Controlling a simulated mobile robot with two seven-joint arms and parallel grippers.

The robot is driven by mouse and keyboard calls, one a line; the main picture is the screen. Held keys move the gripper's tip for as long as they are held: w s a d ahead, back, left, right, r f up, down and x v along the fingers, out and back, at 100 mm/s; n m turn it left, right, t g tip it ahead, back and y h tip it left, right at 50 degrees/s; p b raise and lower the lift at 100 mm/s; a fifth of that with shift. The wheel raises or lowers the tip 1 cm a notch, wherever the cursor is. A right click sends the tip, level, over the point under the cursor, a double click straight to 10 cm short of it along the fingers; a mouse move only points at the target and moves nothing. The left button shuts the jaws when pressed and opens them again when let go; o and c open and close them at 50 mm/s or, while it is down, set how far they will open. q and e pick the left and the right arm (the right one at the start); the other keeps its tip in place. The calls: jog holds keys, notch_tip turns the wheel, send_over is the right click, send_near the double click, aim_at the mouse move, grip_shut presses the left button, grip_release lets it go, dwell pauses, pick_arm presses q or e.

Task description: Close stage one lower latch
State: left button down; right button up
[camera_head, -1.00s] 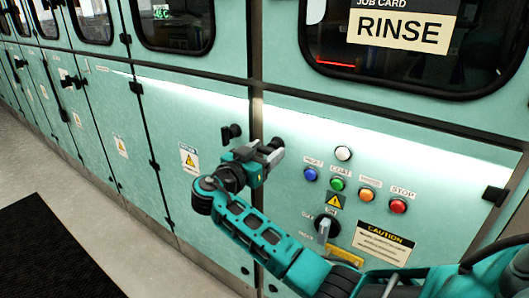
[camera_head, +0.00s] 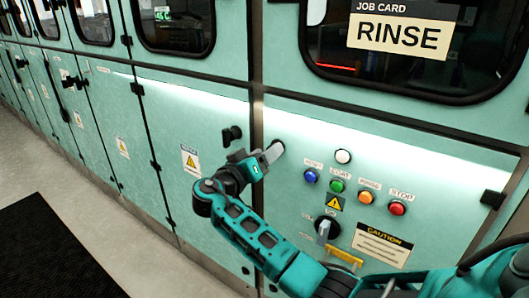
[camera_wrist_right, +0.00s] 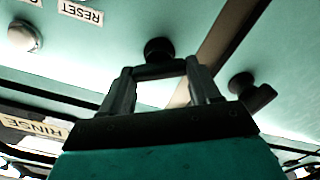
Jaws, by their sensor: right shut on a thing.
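A dark latch (camera_wrist_right: 158,48) sits on the teal cabinet panel, just right of the vertical seam. Its round base shows in the right wrist view, and a dark bar from it lies between my fingertips. My right gripper (camera_head: 274,152) is at this latch and mostly hides it in the head view. The fingers (camera_wrist_right: 160,72) are shut on the latch's handle. A second black latch (camera_head: 232,133) is on the panel left of the seam; it also shows in the right wrist view (camera_wrist_right: 250,92), apart from my fingers. My left gripper is not in view.
Right of the gripper are a white button (camera_head: 343,156), a blue button (camera_head: 311,176), a green button (camera_head: 337,186), an orange button (camera_head: 366,197) and a red button (camera_head: 398,208). Below is a black rotary switch (camera_head: 326,228). A RINSE card (camera_head: 398,35) hangs on the window above.

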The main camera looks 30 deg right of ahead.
pick_arm(q)
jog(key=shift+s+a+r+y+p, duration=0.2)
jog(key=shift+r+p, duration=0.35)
jog(key=shift+p, duration=0.4)
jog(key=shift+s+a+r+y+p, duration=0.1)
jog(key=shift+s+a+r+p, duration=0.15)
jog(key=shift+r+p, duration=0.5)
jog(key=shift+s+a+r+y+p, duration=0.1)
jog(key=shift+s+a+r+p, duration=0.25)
jog(key=shift+p, duration=0.75)
pick_arm(e)
jog(key=shift+w+f+n, duration=0.1)
jog(key=shift+f+n, duration=0.05)
jog(key=shift+n, duration=5.75)
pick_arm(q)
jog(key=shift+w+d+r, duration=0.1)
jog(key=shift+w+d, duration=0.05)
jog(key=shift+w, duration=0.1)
pick_arm(e)
jog(key=o, duration=1.1)
jog(key=shift+c, duration=0.2)
jog(key=shift+a, duration=0.15)
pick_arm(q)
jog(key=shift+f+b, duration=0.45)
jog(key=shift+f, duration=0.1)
pick_arm(e)
jog(key=v, duration=1.2)
jog(key=shift+a, duration=0.35)
